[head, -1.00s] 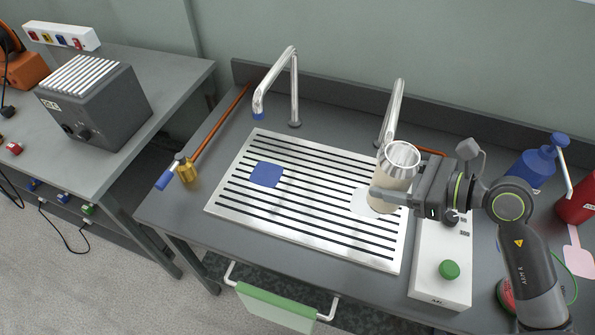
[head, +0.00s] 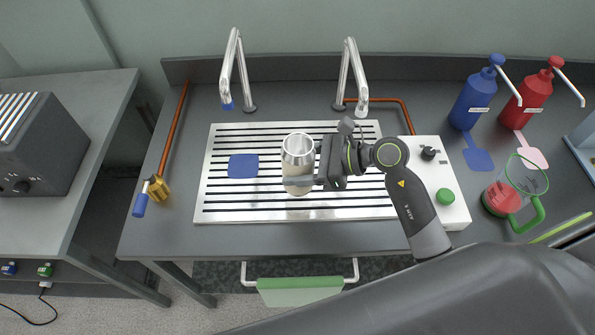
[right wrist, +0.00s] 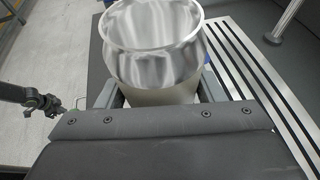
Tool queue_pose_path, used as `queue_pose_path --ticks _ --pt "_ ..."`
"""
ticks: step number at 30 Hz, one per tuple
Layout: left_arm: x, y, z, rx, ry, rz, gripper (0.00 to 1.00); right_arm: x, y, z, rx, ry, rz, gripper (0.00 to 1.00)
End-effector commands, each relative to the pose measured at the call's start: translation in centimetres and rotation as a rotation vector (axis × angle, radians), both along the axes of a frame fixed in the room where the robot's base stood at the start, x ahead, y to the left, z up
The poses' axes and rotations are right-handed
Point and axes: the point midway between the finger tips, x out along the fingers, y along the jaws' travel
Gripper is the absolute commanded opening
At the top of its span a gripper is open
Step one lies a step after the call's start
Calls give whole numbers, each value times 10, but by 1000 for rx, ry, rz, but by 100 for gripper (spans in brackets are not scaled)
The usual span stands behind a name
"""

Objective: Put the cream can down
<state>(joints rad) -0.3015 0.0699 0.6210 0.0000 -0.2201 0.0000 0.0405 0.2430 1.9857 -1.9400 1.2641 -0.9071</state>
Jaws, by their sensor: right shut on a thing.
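The cream can (head: 298,172) has a beige body and a shiny, open metal top. It is upright over the slotted metal grate (head: 230,215), in front of the two taps. My right gripper (head: 299,183) is shut around its lower body, coming from the right. In the right wrist view the can (right wrist: 155,50) stands between the two fingers, and its lower end is hidden. I cannot tell whether its base touches the grate. The white patch seen on the grate earlier is mostly or wholly hidden by the can. A dark arm part, probably of my left arm, shows at the left of the right wrist view.
A blue square patch (head: 243,166) lies on the grate, left of the can. Two taps (head: 232,70) (head: 349,75) rise behind. A white control box (head: 432,180) with a green button is to the right. Blue (head: 473,100) and red (head: 530,98) pump bottles stand farther right.

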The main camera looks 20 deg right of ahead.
Motion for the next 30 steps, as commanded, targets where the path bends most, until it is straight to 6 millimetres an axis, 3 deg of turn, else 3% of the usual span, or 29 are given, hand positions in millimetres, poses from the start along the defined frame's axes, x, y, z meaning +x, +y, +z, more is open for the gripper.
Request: queue_pose_path --ticks 9,21,22,27,30 --pt "-1 8 5 10 3 -3 0 0 0 -37 2 1 -1 38" --pt "-1 8 -1 10 2 -3 0 0 0 -44 0 -2 -1 38" --pt "-1 8 -1 10 3 -3 0 0 0 -43 0 -2 -1 63" --pt "-1 8 1 10 2 -3 0 0 0 -42 0 -2 -1 83" --pt "-1 8 1 10 2 -3 0 0 0 -42 0 -2 -1 83"
